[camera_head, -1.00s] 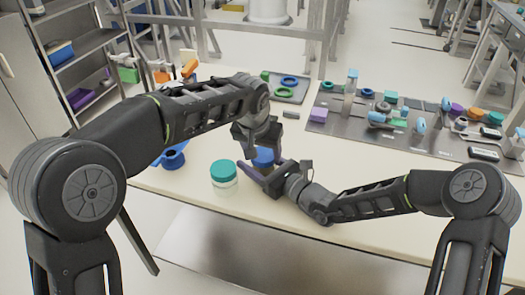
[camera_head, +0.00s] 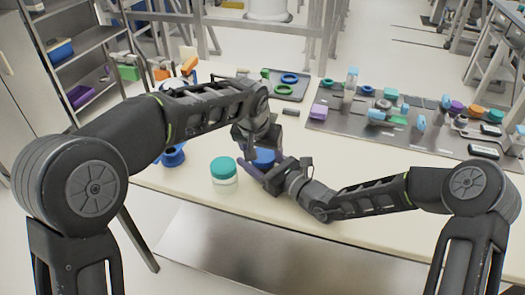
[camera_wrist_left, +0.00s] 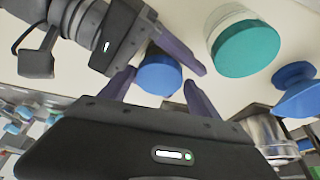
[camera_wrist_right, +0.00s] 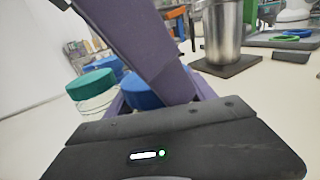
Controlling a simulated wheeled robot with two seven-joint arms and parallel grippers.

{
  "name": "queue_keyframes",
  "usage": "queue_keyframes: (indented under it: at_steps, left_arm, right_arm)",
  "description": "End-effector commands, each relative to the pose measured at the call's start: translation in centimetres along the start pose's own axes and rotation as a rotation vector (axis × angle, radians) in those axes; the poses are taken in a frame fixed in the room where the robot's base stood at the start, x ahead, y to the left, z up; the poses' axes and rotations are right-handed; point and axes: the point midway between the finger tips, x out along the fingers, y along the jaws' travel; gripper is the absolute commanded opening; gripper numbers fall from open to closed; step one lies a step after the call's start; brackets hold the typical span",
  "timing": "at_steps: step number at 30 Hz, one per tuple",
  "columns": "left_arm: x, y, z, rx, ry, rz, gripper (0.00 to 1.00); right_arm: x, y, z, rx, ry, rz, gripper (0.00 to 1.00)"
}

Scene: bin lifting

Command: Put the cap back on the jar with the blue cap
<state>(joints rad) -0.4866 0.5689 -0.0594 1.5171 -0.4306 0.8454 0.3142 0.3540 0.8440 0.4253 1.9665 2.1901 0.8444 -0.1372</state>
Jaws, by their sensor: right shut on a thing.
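The blue cap (camera_head: 264,156) shows under my left gripper (camera_head: 262,150) at the table's front part. It also shows in the left wrist view (camera_wrist_left: 158,76) and the right wrist view (camera_wrist_right: 146,90). The left gripper points down from above, its purple fingers apart on either side of the cap; contact cannot be told. My right gripper (camera_head: 254,168) comes in low from the right, shut on the blue-capped jar. The jar's body is hidden by the fingers, so how the cap sits on it cannot be told.
A clear jar with a teal cap (camera_head: 224,170) stands close on the left. A blue spool-shaped piece (camera_head: 173,156) lies farther left. A dark tray (camera_head: 285,88) with rings is behind, and a grey mat (camera_head: 335,120) with several parts is at the back right.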

Motion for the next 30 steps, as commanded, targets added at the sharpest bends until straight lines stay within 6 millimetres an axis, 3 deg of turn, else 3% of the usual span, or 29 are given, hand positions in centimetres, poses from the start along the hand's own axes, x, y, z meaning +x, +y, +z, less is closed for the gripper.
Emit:
queue_keyframes:
  at_steps: [5,22,30]
  left_arm:
    - [0.0,0.2,0.0,0.002,-0.001,0.003,0.87]
    - [-0.2,0.7,0.1,0.005,-0.001,0.009,0.87]
    - [-3.2,0.7,0.0,0.005,0.003,0.01,0.87]
  right_arm:
    - [0.0,0.0,0.0,0.0,0.0,0.001,0.0]
    - [0.1,0.2,0.0,0.0,0.0,0.003,0.0]
    - [0.1,0.1,0.0,0.001,0.002,0.001,0.0]
